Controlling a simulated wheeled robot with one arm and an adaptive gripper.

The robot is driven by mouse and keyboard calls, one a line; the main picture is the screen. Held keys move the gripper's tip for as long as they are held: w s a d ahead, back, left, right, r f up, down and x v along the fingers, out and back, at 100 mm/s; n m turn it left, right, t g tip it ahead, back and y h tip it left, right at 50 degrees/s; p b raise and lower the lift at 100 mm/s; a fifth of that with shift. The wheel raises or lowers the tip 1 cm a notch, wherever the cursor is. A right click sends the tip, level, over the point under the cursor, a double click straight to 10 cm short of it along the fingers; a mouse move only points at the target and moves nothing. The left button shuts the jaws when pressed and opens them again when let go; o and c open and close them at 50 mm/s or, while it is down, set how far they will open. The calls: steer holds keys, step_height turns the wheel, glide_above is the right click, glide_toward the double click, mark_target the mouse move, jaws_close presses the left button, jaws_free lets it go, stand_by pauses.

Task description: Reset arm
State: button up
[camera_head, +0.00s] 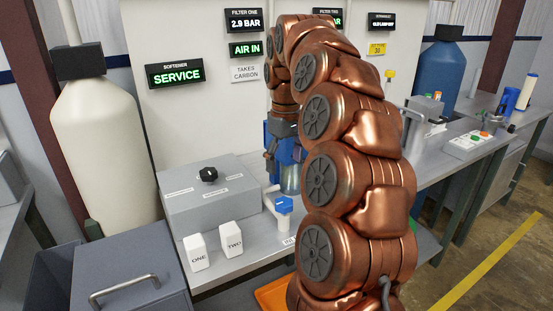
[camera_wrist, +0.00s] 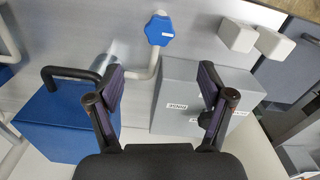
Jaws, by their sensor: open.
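My copper-coloured arm rises through the middle of the head view and bends over the bench. My gripper (camera_wrist: 161,82) is open in the wrist view, with its two dark fingers spread apart and nothing between them. It points down over the bench near the grey box (camera_wrist: 190,92) and the blue box with a black handle (camera_wrist: 62,135). In the head view the gripper is partly hidden by my arm, close to the blue item (camera_head: 270,145).
The grey box with a black knob (camera_head: 208,197) stands on the bench. A blue-handled tap (camera_head: 284,204) and white blocks ONE (camera_head: 196,253) and TWO (camera_head: 231,238) stand nearby. A cream tank (camera_head: 100,150) is left, a blue tank (camera_head: 443,75) right. Open floor (camera_head: 490,265) lies right.

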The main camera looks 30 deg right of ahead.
steer(key=s+a+f+n+p, duration=0.1)
steer(key=s+a+p, duration=0.2)
steer(key=s+a, duration=1.05)
steer(key=s+a+f+m+g+p, duration=0.1)
steer(key=s+a+f, duration=0.2)
steer(key=s, duration=0.5)
steer(key=s+a+f+m+p, duration=0.1)
steer(key=s+a+f, duration=0.3)
steer(key=s, duration=0.4)
steer(key=shift+a+f+g+p, duration=0.3)
steer(key=shift+f+g+p, duration=0.1)
steer(key=shift+f, duration=0.1)
steer(key=shift+s, duration=0.1)
